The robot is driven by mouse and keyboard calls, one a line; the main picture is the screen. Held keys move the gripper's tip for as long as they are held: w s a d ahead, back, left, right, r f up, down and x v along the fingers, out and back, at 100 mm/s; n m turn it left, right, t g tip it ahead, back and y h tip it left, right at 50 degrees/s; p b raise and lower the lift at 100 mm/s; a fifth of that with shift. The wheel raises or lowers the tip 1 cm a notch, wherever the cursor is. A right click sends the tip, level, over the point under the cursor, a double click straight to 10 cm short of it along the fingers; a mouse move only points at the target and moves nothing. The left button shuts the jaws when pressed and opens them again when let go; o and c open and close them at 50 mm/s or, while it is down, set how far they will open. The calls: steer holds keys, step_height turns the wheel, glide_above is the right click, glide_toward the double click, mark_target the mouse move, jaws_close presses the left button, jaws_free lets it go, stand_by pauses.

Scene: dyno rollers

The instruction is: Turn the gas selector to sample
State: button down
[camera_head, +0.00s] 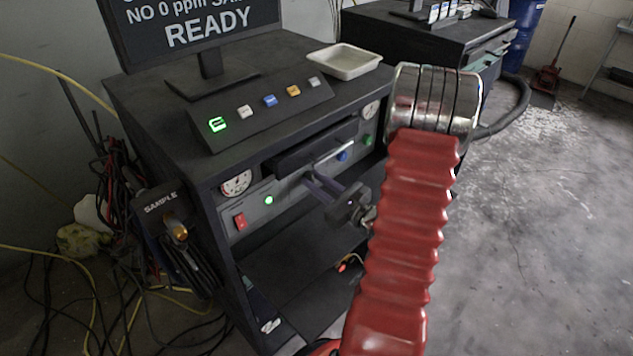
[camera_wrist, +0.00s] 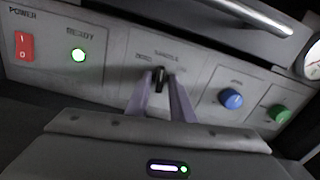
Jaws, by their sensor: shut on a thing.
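The gas selector (camera_wrist: 160,79) is a small black knob on the grey panel, in the middle of the wrist view. The word SAMPLE stands above it, with a label that looks like ZERO to its left and a faint label to its right. Its handle looks about upright, toward SAMPLE, but the exact angle is hard to tell. My gripper (camera_wrist: 160,82) has its two purple fingers on either side of the knob and is shut on it. In the head view my gripper (camera_head: 318,186) reaches the panel, and the knob is hidden.
A red power switch (camera_wrist: 24,47) and a lit green light (camera_wrist: 78,55) are left of the knob. Blue (camera_wrist: 231,98) and green (camera_wrist: 279,113) buttons are to the right. A metal handle bar (camera_wrist: 258,16) runs above. A monitor (camera_head: 195,25) reads READY.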

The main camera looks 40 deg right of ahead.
steer(key=shift+f+m, duration=0.1)
steer(key=shift+m, duration=0.7)
steer(key=c, duration=1.8)
jaws_free()
steer(key=shift+c, duration=0.2)
steer(key=shift+s+d, duration=0.2)
steer(key=shift+s, duration=6.7)
